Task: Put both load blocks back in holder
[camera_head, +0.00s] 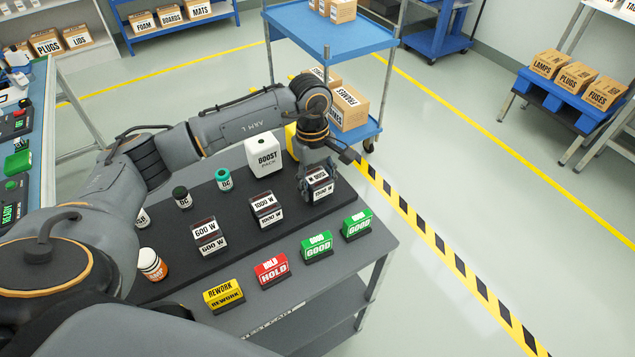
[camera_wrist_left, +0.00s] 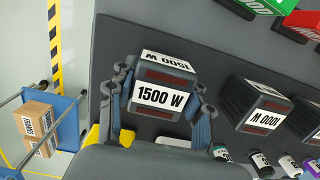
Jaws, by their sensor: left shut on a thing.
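My left gripper (camera_head: 317,178) is shut on the dark 1500 W load block (camera_head: 322,187) at the right end of the black mat. In the left wrist view the gripper (camera_wrist_left: 160,100) has its fingers on both sides of the block (camera_wrist_left: 162,95). Whether the block rests on the mat or hangs just above it, I cannot tell. The 1000 W block (camera_head: 266,210) stands on the mat to its left, and the 600 W block (camera_head: 209,237) stands further left. I cannot make out a holder for certain. My right gripper is not in view.
A white BOOST PACK (camera_head: 263,158) and small jars (camera_head: 223,179) stand behind the blocks, with a yellow thing (camera_head: 291,140) partly hidden by my arm. REWORK (camera_head: 223,297), HOLD (camera_head: 272,271) and GOOD (camera_head: 317,247) signs line the front. A blue cart (camera_head: 330,38) stands beyond.

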